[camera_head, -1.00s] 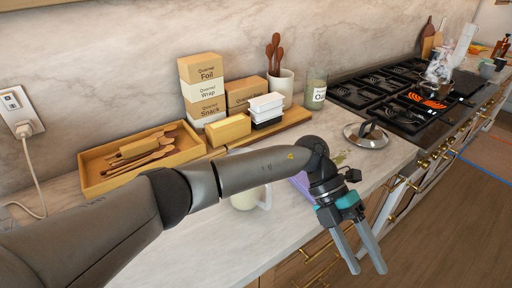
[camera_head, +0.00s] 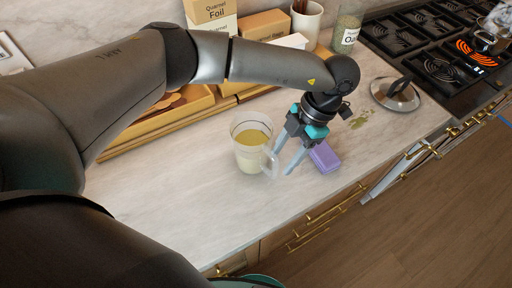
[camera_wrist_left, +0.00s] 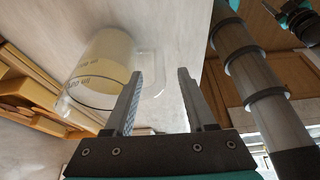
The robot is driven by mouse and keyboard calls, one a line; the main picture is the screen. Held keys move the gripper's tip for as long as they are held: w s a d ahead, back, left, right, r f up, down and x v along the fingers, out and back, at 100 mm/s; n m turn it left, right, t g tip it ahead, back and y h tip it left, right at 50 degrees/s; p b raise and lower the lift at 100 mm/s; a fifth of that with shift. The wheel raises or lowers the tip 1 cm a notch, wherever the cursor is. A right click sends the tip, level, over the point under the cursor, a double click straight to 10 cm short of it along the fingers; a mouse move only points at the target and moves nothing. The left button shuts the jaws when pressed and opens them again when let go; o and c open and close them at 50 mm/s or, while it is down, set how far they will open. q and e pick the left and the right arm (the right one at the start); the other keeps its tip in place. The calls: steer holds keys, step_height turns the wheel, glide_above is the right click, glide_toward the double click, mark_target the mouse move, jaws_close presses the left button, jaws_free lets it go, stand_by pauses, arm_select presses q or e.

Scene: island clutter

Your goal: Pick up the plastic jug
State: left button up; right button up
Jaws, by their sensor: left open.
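The plastic jug (camera_head: 250,158) is clear, holds pale yellow contents and stands upright on the marble counter. Its handle faces right, toward my left gripper (camera_head: 283,163). My left gripper is open and points down just right of the jug, with its fingertips close to the handle. In the left wrist view the jug (camera_wrist_left: 103,68) is at upper left, and its handle reaches into the space between the open fingers (camera_wrist_left: 161,72). I cannot tell whether a finger touches it. Part of what looks like my right gripper (camera_wrist_left: 297,16) shows at the wrist view's upper right; its jaws are unclear.
A purple block (camera_head: 325,157) lies just right of my left gripper. A pot lid (camera_head: 396,93) rests near the stove (camera_head: 440,60). Boxes (camera_head: 265,25), a utensil crock (camera_head: 306,25) and a jar (camera_head: 346,30) stand behind. The counter in front of the jug is clear.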

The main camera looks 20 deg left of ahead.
mark_target(275, 170)
arm_select(q)
steer(key=shift+p+x, duration=0.3)
steer(key=shift+x, duration=2.65)
jaws_close()
steer(key=shift+w+r, duration=0.1)
